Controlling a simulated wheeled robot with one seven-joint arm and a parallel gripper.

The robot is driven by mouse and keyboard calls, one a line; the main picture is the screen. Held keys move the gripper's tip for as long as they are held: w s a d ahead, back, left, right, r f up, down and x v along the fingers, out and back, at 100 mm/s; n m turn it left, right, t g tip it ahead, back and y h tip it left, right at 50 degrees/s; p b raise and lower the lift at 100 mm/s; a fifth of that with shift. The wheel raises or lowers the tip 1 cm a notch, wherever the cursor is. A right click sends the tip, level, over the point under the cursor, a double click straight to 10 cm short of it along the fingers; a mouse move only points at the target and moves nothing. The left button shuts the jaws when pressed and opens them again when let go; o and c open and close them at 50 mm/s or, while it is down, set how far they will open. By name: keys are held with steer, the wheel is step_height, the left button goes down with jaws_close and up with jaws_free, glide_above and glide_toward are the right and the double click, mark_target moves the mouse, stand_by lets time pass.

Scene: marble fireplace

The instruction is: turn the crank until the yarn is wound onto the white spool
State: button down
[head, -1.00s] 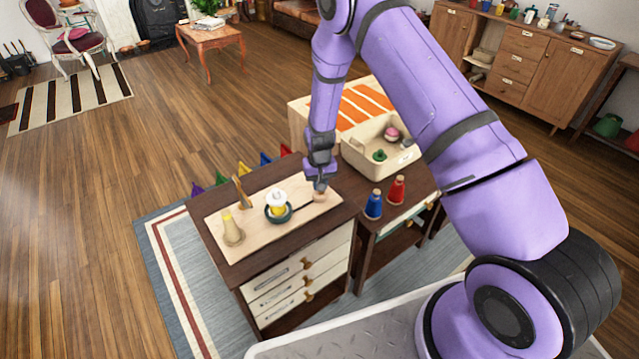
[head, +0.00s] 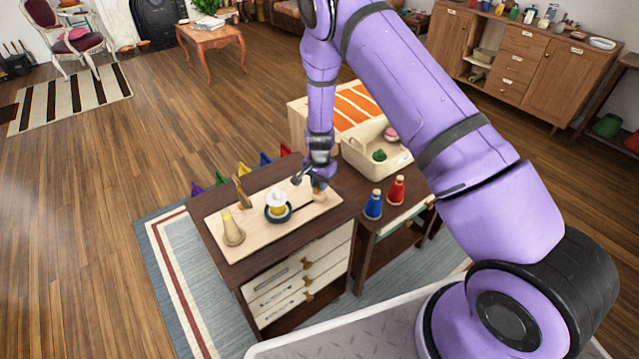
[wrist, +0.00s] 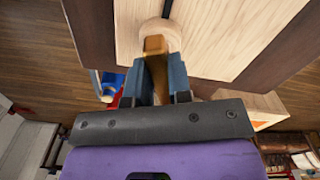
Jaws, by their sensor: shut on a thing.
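The white spool (head: 277,198) stands upright on a dark green round base on a pale wooden board (head: 262,234), with a yellow band around its middle. A cream-yellow yarn cone (head: 232,232) stands at the board's left end. My gripper (head: 318,184) is at the board's right end, pointing down. In the wrist view my gripper (wrist: 156,77) is shut on the golden-brown crank handle (wrist: 155,50), which rises from a round wooden knob (wrist: 161,31). A dark arm runs from the knob side towards the spool. The fingers partly hide the handle.
A wooden post (head: 242,192) stands behind the yarn cone. Blue (head: 374,205) and red (head: 396,190) cones stand on the lower table at right, before a cream bin (head: 362,160) with coloured balls. Several coloured pennants line the cabinet's far edge.

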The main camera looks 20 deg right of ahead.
steer(key=shift+m, duration=0.3)
steer(key=c, duration=1)
jaws_free()
steer(key=shift+c, duration=0.2)
steer(key=shift+r, duration=0.15)
step_height(320, 180, up, 11)
steer(key=shift+f, duration=0.2)
